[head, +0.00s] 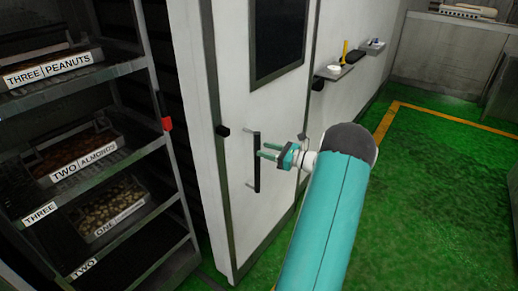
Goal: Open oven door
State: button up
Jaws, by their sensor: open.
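The white oven door (232,192) fills the middle of the head view, with a dark window (277,38) in its upper part. A black vertical handle (257,162) is mounted on the door below the window. My gripper (266,151) is open at the handle's height, with its teal fingers pointing left toward it. The fingertips overlap the handle in the picture. I cannot tell whether they touch it or stand around it.
A rack (148,62) with labelled trays of nuts stands at the left, close to the door's edge. A small wall shelf (334,72) holds a yellow-handled tool (345,50). The green floor (440,190) at the right is clear. A metal counter (452,50) stands at the back.

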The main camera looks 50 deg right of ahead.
jog(key=v, duration=0.9)
jog(key=shift+s, duration=0.25)
jog(key=w+a+r+n+g+y, duration=0.25)
jog(key=w+a+n, duration=0.2)
jog(key=a, duration=0.35)
jog(key=w+a+r+n+g+y, duration=0.2)
jog(key=w+a+r+n+g, duration=0.1)
jog(key=w+a, duration=0.3)
jog(key=a+r+n+g, duration=0.2)
jog(key=a+n+g, duration=0.15)
jog(key=a, duration=0.55)
jog(key=a+r+n+g, duration=0.2)
jog(key=a+n+g, duration=0.15)
jog(key=a, duration=0.55)
jog(key=s+a+r+n+h, duration=0.2)
jog(key=s+a+n+h, duration=0.2)
jog(key=s+a+n, duration=0.3)
jog(key=s+a+r+n+h, duration=0.3)
jog(key=s+a+n, duration=0.4)
jog(key=a+n, duration=0.5)
jog(key=a+h, duration=0.1)
jog(key=a, duration=0.1)
jog(key=shift+s+a, duration=0.15)
jog(key=shift+a, duration=0.25)
